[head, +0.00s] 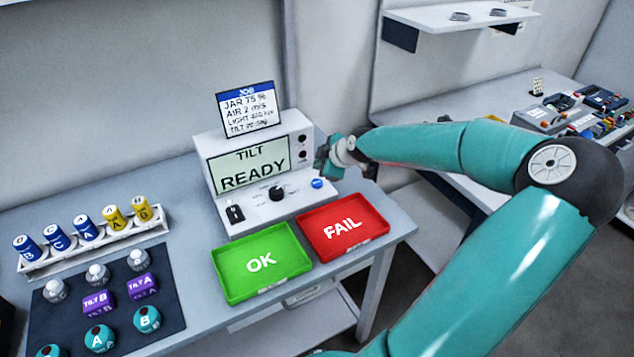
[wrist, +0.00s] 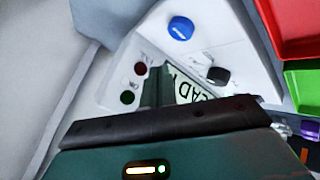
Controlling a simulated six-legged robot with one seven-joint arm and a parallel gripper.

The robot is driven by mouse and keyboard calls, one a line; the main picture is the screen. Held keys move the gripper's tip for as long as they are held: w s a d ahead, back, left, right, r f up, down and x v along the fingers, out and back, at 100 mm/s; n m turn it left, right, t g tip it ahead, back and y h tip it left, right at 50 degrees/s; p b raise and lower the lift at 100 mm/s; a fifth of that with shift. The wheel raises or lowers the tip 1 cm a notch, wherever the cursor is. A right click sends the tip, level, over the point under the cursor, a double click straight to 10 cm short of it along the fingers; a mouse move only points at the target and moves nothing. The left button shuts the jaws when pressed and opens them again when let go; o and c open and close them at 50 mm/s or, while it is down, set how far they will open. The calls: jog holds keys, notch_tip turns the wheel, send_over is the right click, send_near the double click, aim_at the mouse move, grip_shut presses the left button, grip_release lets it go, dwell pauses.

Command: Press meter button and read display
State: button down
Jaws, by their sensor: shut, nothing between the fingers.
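The meter (head: 299,127) is a white box at the back of the table. Its display (head: 249,165) reads "TILT READY". A blue button (head: 317,183) sits at the right of its sloped front panel, beside a black knob (head: 276,193) and a black switch (head: 235,213). My gripper (head: 333,165) is just right of the meter, close above the blue button and apart from it. In the wrist view the shut, empty fingers (wrist: 157,86) point at the meter face, and the blue button (wrist: 180,28) lies beyond them. The fingers cover part of the display (wrist: 190,92) there.
A green OK tray (head: 262,290) and a red FAIL tray (head: 378,229) lie before the meter. A job card (head: 248,107) stands on top. A rack (head: 70,262) of blue and yellow cylinders and a dark mat (head: 172,290) with several sensors are at left.

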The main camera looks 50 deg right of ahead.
aim_at(320, 184)
jog(key=shift+f, duration=1.65)
jog(key=shift+f, duration=0.1)
dwell(0.7)
jog(key=shift+f, duration=0.3)
jog(key=shift+f, duration=0.45)
dwell(0.6)
jog(key=shift+r, duration=0.9)
jog(key=shift+r, duration=0.1)
jog(key=shift+r, duration=2.4)
